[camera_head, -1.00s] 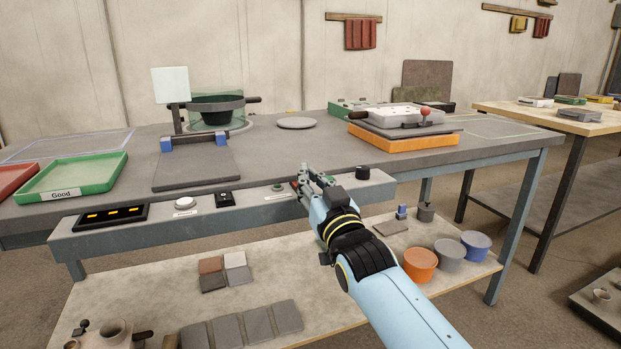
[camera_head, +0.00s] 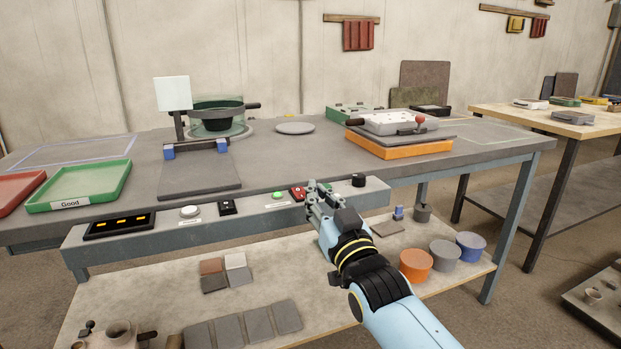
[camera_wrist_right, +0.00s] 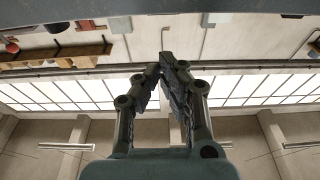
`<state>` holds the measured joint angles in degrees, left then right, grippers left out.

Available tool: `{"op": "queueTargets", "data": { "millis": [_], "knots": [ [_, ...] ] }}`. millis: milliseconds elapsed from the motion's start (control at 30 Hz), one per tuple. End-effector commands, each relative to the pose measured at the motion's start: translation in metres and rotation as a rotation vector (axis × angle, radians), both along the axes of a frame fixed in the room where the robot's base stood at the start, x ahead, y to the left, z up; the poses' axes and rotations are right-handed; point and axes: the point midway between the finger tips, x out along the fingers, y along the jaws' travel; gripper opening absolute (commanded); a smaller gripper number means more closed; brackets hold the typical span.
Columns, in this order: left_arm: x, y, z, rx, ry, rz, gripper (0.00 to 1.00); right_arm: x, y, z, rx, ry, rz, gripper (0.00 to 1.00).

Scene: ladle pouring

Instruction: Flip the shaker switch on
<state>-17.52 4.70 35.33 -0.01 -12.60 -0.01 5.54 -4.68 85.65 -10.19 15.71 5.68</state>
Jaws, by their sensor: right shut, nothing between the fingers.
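The control panel (camera_head: 150,236) along the bench front carries a row of controls. They include a white round button (camera_head: 190,211), a small black switch (camera_head: 227,207), a bright green button (camera_head: 278,195), a red control (camera_head: 298,193) and a black knob (camera_head: 358,180). The labels are too small to read, so I cannot tell which is the shaker switch. My right gripper (camera_head: 319,187) is just right of the red control, partly in front of the panel. Its fingers are shut and empty; the tips meet in the right wrist view (camera_wrist_right: 162,70). My left gripper is not in view.
An orange-based device (camera_head: 400,143) with a white tray sits on the bench at right. A green tray marked Good (camera_head: 80,187) is at left. A bowl (camera_head: 217,108) stands behind a grey plate. The lower shelf (camera_head: 150,285) holds pots and tiles.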

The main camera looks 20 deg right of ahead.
Motion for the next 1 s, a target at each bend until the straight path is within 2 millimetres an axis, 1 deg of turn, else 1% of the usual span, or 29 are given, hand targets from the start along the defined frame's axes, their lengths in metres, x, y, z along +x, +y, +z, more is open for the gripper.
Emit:
{"op": "queueTargets", "data": {
  "millis": [33, 100, 200, 300, 467, 867, 933, 967, 1000],
  "knots": [
    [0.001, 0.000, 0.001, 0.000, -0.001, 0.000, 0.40, -0.011, -0.001, -0.005, 0.000, 0.001, 0.000, 0.00],
    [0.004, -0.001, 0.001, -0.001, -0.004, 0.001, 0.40, -0.022, -0.001, -0.011, 0.000, 0.000, 0.000, 0.00],
    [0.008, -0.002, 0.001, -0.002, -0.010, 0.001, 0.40, -0.035, -0.001, -0.017, 0.000, -0.002, 0.000, 0.00],
    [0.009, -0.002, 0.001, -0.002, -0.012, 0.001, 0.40, -0.043, -0.002, -0.021, -0.001, -0.002, 0.000, 0.00],
    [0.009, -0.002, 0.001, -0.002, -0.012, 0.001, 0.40, -0.047, -0.002, -0.022, -0.001, -0.004, 0.000, 0.00],
    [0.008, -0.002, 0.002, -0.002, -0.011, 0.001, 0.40, -0.047, -0.002, -0.022, -0.001, -0.004, 0.000, 0.00],
    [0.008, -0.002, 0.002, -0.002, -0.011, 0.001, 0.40, -0.050, -0.002, -0.026, -0.001, 0.003, 0.000, 0.00],
    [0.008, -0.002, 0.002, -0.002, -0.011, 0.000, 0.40, -0.053, -0.003, -0.031, -0.004, 0.012, 0.000, 0.00],
    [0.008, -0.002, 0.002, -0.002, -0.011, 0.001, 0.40, -0.058, -0.005, -0.040, -0.010, 0.030, 0.001, 0.00]
  ]
}}
